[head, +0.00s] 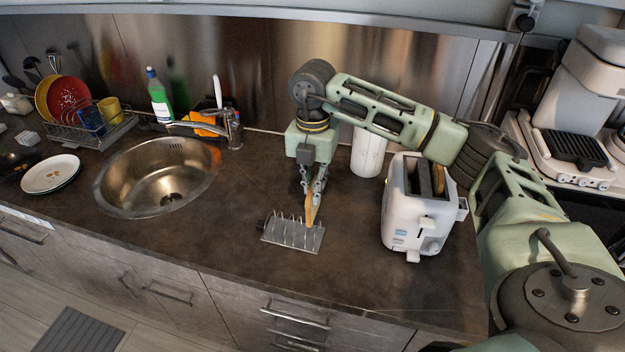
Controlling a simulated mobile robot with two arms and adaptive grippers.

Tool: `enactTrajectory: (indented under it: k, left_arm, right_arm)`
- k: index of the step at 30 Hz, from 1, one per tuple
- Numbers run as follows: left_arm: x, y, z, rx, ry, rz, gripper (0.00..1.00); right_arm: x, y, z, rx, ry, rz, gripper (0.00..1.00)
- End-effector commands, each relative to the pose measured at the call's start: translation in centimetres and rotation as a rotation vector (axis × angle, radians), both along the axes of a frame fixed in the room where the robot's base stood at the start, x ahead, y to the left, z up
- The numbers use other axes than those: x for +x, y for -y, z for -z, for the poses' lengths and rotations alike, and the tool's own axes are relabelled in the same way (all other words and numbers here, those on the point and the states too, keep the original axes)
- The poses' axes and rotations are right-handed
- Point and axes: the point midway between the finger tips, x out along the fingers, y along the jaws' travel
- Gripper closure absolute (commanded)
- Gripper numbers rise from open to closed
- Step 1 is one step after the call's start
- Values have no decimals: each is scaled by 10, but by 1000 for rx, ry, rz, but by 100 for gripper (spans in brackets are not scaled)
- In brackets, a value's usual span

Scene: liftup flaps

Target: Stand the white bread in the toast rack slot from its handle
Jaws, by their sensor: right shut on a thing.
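The toast rack (283,239) is a flat metal base with several thin wire dividers, standing on the dark counter. A dark handle shows at its left end. My right gripper (314,194) points down above the right end of the rack, shut on the white bread (309,211). The bread hangs upright and edge-on, its lower edge down at the wires near the right end. I cannot tell whether it sits inside a slot or touches the base. My left gripper is not in view.
A white toaster (408,215) with bread in it stands to the right of the rack. A white canister (368,151) is behind. The sink (158,175) lies to the left, with a dish rack (92,132) beyond it. The counter in front of the rack is clear.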

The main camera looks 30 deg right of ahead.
Motion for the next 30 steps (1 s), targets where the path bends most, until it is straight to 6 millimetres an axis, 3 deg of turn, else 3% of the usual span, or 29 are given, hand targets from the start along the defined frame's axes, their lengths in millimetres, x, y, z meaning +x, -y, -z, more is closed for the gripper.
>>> enactTrajectory:
  k: [4,17,30]
  left_arm:
    - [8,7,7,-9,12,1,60]
    - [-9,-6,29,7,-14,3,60]
    - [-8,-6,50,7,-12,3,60]
  right_arm:
    - [0,0,11,1,-1,-1,100]
    - [0,0,41,-1,-1,-1,100]
    - [0,0,72,-1,-1,-1,100]
